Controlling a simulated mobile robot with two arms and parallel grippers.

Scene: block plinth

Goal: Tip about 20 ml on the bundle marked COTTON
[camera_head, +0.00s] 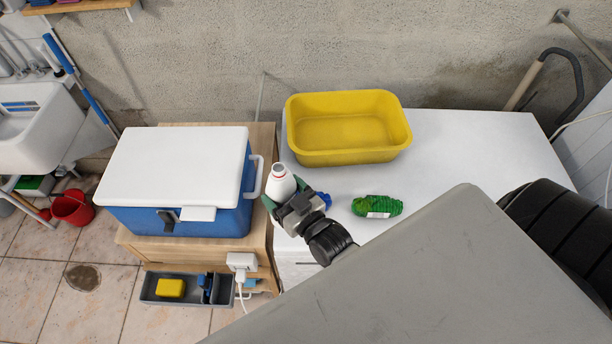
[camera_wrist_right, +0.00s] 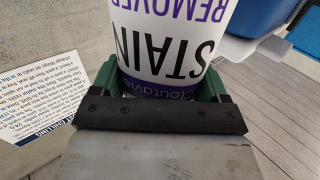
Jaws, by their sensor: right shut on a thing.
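A white bottle (camera_head: 281,184) with a red ring near its neck is in my right gripper (camera_head: 284,197), which is shut on it. It looks roughly upright, between the cool box and the white worktop. In the right wrist view its label on the bottle (camera_wrist_right: 172,45) reads STAIN REMOVER, upside down in the picture. A green bundle (camera_head: 378,206) with a white label lies on the white worktop (camera_head: 455,150), right of my right gripper and apart from it. The label's word is too small to read. A blue thing (camera_head: 325,198) shows partly behind the right gripper. My left gripper is not in view.
A yellow basin (camera_head: 345,157) stands at the back of the worktop. A blue cool box with a white lid (camera_head: 175,165) sits on a wooden cabinet (camera_head: 258,238) to the left. A printed sign (camera_wrist_right: 45,98) shows in the wrist view. The worktop's right part is clear.

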